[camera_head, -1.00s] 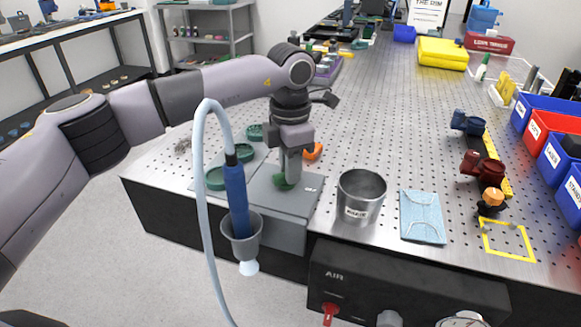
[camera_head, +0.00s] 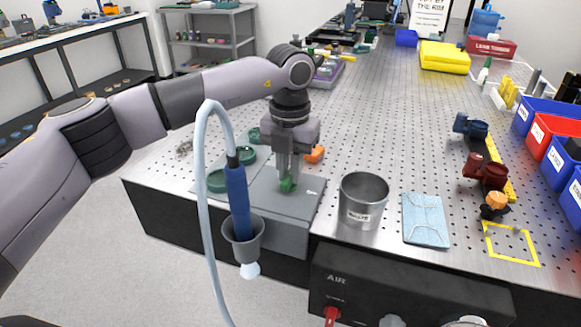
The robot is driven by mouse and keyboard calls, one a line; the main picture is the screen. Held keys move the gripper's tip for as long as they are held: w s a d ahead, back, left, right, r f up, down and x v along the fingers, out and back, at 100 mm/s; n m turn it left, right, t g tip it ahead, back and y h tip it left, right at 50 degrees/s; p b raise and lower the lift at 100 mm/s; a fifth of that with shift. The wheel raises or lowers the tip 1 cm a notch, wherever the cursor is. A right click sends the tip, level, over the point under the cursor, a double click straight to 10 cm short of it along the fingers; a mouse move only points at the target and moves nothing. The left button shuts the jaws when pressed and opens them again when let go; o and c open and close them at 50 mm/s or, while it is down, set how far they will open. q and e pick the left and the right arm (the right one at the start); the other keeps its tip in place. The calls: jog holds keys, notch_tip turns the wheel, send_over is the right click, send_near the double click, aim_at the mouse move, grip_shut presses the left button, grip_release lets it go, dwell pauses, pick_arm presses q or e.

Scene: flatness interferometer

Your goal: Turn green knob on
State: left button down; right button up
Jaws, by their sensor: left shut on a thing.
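The green knob (camera_head: 288,186) sits on the grey flat unit (camera_head: 308,215) at the near left part of the table. My left gripper (camera_head: 287,178) points down over it and is shut on it, with the fingers hiding much of the knob. Its arm comes in from the left. My right gripper does not show.
A blue tool with a pale hose (camera_head: 236,190) hangs in a grey cup holder left of the unit. Green round dishes (camera_head: 217,181) lie behind left. An orange object (camera_head: 315,154) is close behind the gripper.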

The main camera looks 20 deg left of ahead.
aim_at(289, 173)
pick_arm(q)
jog(key=shift+r+n, duration=0.1)
jog(key=shift+n, duration=0.3)
jog(key=c, duration=1.1)
grip_release()
notch_tip(289, 173, up, 7)
jog(key=shift+r+b, duration=0.1)
jog(key=shift+b, duration=0.2)
